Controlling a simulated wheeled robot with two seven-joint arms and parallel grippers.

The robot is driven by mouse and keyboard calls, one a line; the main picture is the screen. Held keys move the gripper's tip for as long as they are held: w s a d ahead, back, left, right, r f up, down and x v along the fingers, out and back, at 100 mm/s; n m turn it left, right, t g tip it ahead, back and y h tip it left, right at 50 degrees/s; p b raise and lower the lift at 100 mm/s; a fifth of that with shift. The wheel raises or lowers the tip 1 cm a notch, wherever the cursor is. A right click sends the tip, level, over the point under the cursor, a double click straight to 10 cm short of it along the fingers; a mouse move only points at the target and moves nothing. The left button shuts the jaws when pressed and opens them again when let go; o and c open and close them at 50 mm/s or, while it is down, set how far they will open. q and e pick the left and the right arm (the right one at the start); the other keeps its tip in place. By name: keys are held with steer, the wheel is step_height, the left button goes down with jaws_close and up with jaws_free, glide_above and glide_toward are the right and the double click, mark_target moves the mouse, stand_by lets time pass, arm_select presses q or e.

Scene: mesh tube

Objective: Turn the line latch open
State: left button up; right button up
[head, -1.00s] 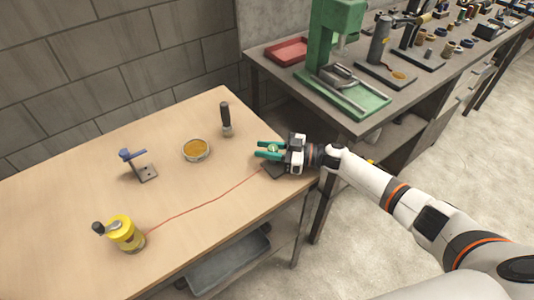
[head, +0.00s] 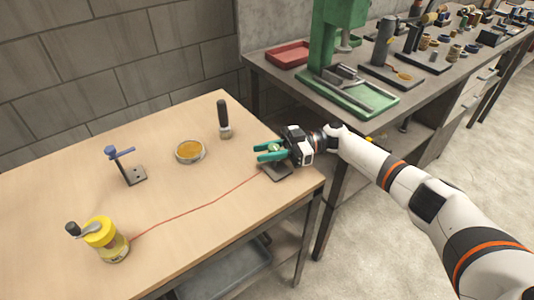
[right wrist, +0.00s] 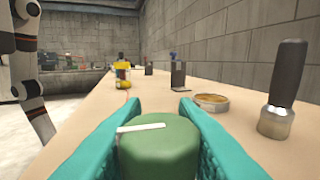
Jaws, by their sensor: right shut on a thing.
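A round green knob (right wrist: 160,147) with a white stripe on top, the latch by its look, fills the lower middle of the right wrist view. It sits on a dark base plate (head: 277,173) near the table's right corner, where a red line (head: 205,206) ends. My right gripper (head: 270,151), with teal fingers, is shut around the knob, one finger on each side. In the wrist view the white stripe lies nearly crosswise between the fingers. The fingers hide much of the knob in the head view. My left gripper is not in view.
The red line runs to a yellow crank reel (head: 106,240) at the table's front left. A blue-handled bracket (head: 130,170), a round amber dish (head: 190,151) and a black-handled tool (head: 224,120) stand on the table (head: 65,210). A bench with a green press (head: 325,50) is behind.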

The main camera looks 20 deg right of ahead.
steer(key=o, duration=1)
step_height(320, 180, up, 10)
steer(key=shift+p, duration=0.35)
steer(key=shift+a, duration=0.15)
